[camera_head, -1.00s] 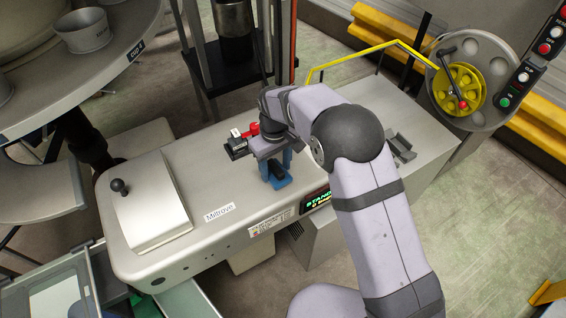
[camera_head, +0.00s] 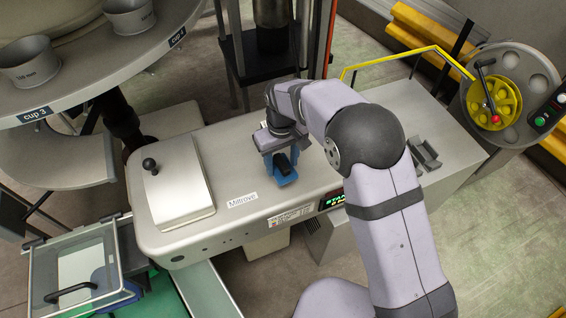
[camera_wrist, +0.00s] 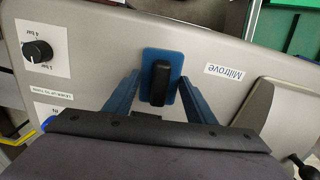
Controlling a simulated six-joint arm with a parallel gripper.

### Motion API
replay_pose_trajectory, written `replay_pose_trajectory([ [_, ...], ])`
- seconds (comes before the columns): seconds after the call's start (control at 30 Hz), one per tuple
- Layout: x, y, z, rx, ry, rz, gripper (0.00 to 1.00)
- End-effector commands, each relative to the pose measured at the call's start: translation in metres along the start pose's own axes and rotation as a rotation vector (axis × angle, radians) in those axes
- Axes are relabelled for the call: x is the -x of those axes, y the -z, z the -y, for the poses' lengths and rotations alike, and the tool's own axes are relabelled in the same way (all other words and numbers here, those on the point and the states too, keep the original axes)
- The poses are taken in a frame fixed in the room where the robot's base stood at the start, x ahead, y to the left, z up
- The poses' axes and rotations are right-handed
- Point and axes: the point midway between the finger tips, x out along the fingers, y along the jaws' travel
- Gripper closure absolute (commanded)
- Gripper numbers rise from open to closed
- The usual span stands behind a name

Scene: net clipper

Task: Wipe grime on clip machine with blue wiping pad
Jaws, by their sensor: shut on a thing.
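The clip machine (camera_head: 225,165) is a long light-grey housing labelled Miltrove, across the middle of the head view; its top also shows in the wrist view (camera_wrist: 225,45). The blue wiping pad (camera_head: 289,178) is a flat blue plate with a black grip, at the machine's top near its front edge. In the wrist view the pad (camera_wrist: 149,57) lies between my blue fingers. My gripper (camera_wrist: 160,85) is shut on the pad and points down at the top. I cannot tell whether the pad touches the surface. No grime stands out; any under the pad or arm is hidden.
A raised cover with a black knob (camera_head: 150,164) sits on the machine's left end. A grey bracket (camera_head: 425,153) and yellow wheel (camera_head: 492,103) are at the right. A round table with cups (camera_head: 130,16) is upper left. A glass-lidded box (camera_head: 75,270) is lower left.

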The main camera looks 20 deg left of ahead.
Motion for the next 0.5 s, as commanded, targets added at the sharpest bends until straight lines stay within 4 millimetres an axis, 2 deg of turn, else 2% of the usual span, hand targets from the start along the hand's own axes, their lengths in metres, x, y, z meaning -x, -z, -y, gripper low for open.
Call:
replay_pose_trajectory([
  [0.03, 0.009, 0.001, 0.000, 0.000, 0.000, -0.002, 0.71],
  [0.2, 0.025, 0.001, 0.000, 0.000, 0.000, -0.002, 0.71],
  [0.5, 0.043, 0.000, 0.000, 0.000, 0.000, -0.001, 0.71],
])
